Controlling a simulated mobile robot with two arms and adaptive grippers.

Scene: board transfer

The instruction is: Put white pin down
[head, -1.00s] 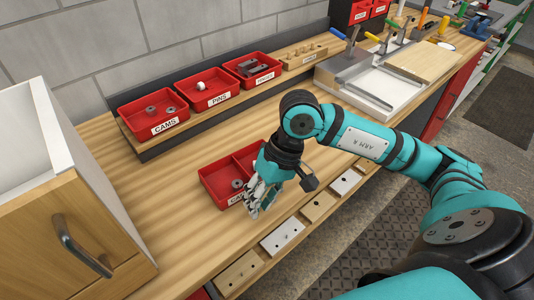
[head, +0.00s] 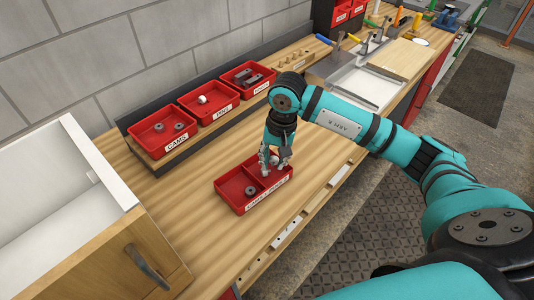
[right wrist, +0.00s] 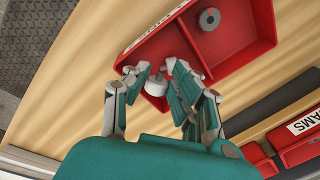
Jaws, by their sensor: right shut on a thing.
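My right gripper (head: 274,165) points down at the right compartment of a small two-part red tray (head: 226,194) on the bench. In the right wrist view my right gripper (right wrist: 156,77) is shut on a white pin (right wrist: 155,87), a short pale cylinder between the fingertips. The pin shows against the red floor of one compartment; I cannot tell whether it touches that floor. The other compartment holds a grey cam (head: 250,190), which also shows in the right wrist view (right wrist: 209,19). My left gripper is not in view.
Red bins labelled CAMS (head: 177,144) and PINS (head: 222,113) and a third bin (head: 260,90) stand on a raised ledge behind the tray. A white-sided cabinet (head: 150,240) stands at the left. Bench top (head: 190,205) is clear left of the tray.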

